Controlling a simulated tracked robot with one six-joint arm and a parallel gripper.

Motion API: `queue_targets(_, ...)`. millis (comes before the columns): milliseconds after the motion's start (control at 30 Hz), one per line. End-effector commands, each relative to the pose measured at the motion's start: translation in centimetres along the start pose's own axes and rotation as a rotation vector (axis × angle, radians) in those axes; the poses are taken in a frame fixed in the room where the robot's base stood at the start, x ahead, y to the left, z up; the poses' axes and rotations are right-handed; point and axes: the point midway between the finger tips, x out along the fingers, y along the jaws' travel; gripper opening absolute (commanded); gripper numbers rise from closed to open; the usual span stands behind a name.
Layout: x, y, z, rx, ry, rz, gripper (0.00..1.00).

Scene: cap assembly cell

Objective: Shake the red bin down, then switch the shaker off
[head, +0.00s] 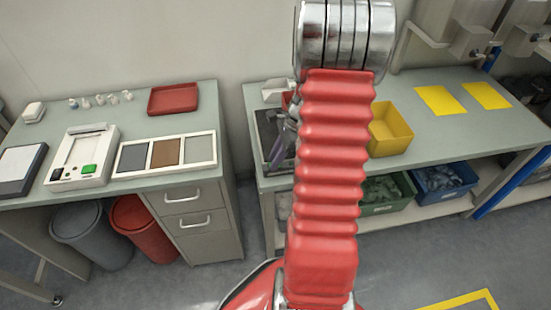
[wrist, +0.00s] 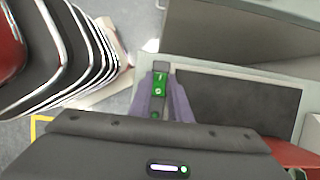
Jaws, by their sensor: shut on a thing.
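The shaker (head: 262,152) is a grey-framed unit with a dark top on the right bench, partly hidden behind my arm. In the wrist view its dark plate (wrist: 240,105) fills the right side and looks bare. A green switch (wrist: 160,84) with a white mark sits at its edge, with a green lamp (wrist: 155,115) below it. My gripper (wrist: 159,92) has purple fingers on both sides of the switch and is shut on it. My gripper (head: 277,153) also shows in the head view beside my red arm. A red piece (wrist: 292,154), perhaps the red bin, shows only in part.
A yellow bin (head: 390,132) stands right of my arm, with yellow mats (head: 440,100) beyond. A green bin (head: 385,195) and a blue bin (head: 442,184) are on the shelf below. The left bench holds a red tray (head: 173,99) and a white device (head: 82,155).

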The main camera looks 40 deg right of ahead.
Motion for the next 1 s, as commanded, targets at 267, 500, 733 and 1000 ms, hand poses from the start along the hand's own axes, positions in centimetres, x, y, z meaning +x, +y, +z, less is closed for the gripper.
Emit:
queue_targets(267,0.18,0.09,0.47,-0.003,0.111,0.003,0.00)
queue_targets(500,0.38,0.17,0.71,-0.002,0.212,0.005,0.00)
queue_targets(733,0.40,0.12,0.78,0.000,0.247,0.002,0.00)
queue_targets(1000,0.40,0.11,0.79,0.001,0.246,0.002,0.19)
